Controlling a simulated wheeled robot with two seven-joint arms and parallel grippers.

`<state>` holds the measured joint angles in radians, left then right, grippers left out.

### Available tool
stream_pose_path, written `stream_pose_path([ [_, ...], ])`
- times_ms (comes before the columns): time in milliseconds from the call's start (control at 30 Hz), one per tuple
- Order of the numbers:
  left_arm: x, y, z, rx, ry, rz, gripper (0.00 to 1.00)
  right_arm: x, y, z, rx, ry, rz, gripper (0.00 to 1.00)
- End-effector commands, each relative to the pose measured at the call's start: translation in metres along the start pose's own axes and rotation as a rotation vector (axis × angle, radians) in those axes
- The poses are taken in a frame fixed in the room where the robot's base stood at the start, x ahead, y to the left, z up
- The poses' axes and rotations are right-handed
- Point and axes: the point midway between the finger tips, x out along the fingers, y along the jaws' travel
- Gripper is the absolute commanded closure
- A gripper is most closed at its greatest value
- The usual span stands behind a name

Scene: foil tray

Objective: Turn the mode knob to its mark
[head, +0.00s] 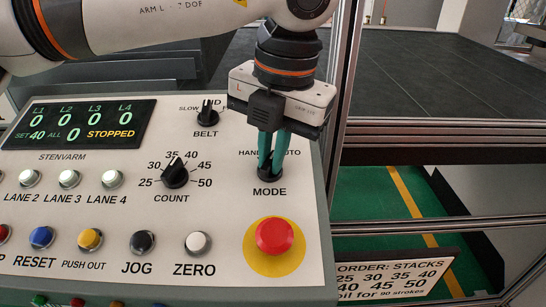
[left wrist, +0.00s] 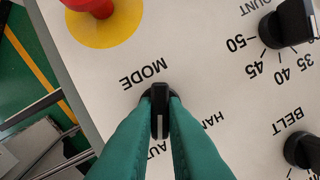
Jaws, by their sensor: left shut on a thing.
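The black mode knob (head: 270,172) sits on the light control panel just above the word MODE, with HAND and AUTO lettered above it. My left gripper (head: 272,165) reaches down onto it and is shut on the knob, one green finger on each side. In the left wrist view the knob (left wrist: 160,112) stands between the two green fingertips (left wrist: 160,108). My right gripper is not in view.
The belt knob (head: 207,113) and count knob (head: 175,173) are to the left of the mode knob. A red mushroom button (head: 274,236) on a yellow disc is just below it. A display (head: 80,125) reads STOPPED. A metal frame post (head: 345,80) stands close on the right.

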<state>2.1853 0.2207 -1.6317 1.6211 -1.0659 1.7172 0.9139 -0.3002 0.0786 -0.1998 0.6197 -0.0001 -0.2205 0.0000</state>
Motion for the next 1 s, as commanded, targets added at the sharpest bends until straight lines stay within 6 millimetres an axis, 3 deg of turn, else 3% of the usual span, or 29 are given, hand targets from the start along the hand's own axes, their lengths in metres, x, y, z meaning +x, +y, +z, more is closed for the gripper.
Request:
stream_pose_path([
  [33, 0.005, 0.000, 0.000, -0.034, 0.002, 0.010, 1.00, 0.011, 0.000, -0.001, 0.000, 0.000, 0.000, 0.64],
  [400, 0.005, -0.002, 0.001, -0.359, 0.003, 0.091, 1.00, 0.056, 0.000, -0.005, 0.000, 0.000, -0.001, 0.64],
  [1000, 0.004, -0.006, 0.003, -0.878, 0.003, 0.219, 1.00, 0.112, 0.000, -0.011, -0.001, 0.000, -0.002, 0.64],
])
